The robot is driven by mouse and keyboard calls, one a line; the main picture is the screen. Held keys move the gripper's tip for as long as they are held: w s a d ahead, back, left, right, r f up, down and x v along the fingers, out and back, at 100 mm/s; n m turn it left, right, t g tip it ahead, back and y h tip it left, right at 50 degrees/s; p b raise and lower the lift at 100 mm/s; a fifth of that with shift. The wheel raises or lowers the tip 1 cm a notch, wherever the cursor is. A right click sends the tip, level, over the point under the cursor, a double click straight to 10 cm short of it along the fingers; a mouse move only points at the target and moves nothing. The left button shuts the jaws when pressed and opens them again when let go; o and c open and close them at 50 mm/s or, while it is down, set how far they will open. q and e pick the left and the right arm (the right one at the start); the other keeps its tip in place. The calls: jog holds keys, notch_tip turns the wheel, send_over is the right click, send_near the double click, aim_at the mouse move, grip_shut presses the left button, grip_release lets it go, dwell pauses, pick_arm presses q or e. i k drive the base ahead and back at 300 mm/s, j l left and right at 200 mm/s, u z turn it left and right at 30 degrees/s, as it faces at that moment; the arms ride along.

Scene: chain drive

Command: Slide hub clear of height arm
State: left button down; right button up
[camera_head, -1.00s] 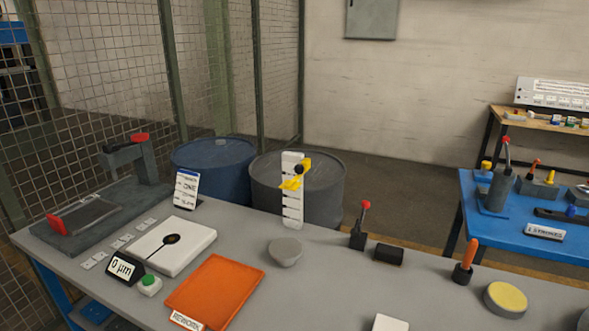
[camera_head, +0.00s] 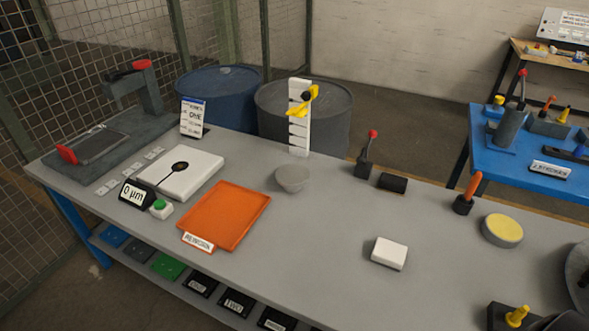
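The height arm is a yellow pointer (camera_head: 304,102) with a dark knob, on a white upright post (camera_head: 300,132) with slots at the table's back edge. A grey round, bowl-like piece (camera_head: 292,179), which looks like the hub, sits on the table just in front of the post. In the picture it lies below the yellow pointer and apart from the post's foot. I cannot tell its exact clearance from the arm. Neither of my grippers can be made out in view.
An orange tray (camera_head: 226,215) lies left of the grey piece, with a white plate (camera_head: 180,172) behind it. The table's front middle is clear.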

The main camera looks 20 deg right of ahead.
aim_at(292, 177)
jog(key=i+j+z, duration=0.1)
jog(key=z, duration=0.45)
jog(key=i+j+z, duration=0.15)
jog(key=j, duration=0.25)
jog(key=i+j+z, duration=0.15)
jog(key=j, duration=0.25)
jog(key=i+j+z, duration=0.15)
jog(key=j, duration=0.25)
jog(key=j+z, duration=0.15)
jog(key=j, duration=0.3)
jog(key=i+j, duration=0.1)
jog(key=j, duration=0.35)
jog(key=i+j, duration=0.1)
jog(key=j, duration=0.35)
